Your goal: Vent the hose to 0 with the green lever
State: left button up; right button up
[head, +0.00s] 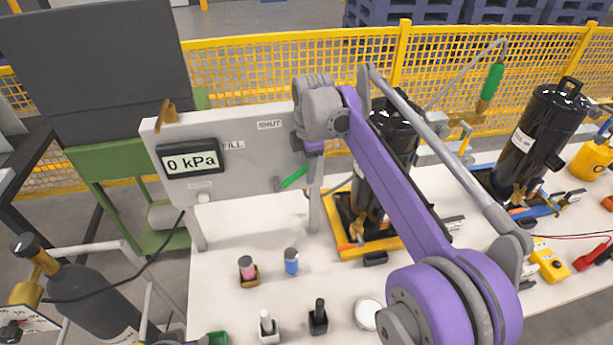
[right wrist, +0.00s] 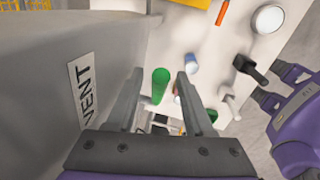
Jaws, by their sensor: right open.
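A grey panel (head: 245,185) carries a display (head: 191,161) reading 0 kPa, with FILL and SHUT labels along it. The green lever (head: 293,178) sticks out at a tilt near the panel's right end. My right gripper (head: 312,170) is at that end, close to the lever and partly hidden by my purple arm. In the right wrist view, my right gripper (right wrist: 160,76) is open, with the green lever (right wrist: 160,87) showing between its fingers, apart from both. A VENT label (right wrist: 85,90) is on the panel face beside it. My left gripper is not seen.
A black compressor (head: 545,135) stands at the right; another is behind my arm. A yellow mesh fence (head: 250,65) runs behind.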

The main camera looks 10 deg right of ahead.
jog(key=shift+w+f, duration=0.15)
jog(key=shift+f, duration=0.65)
jog(key=shift+w+f, duration=0.1)
jog(key=shift+f, duration=0.65)
jog(key=shift+c, duration=0.2)
grip_shut()
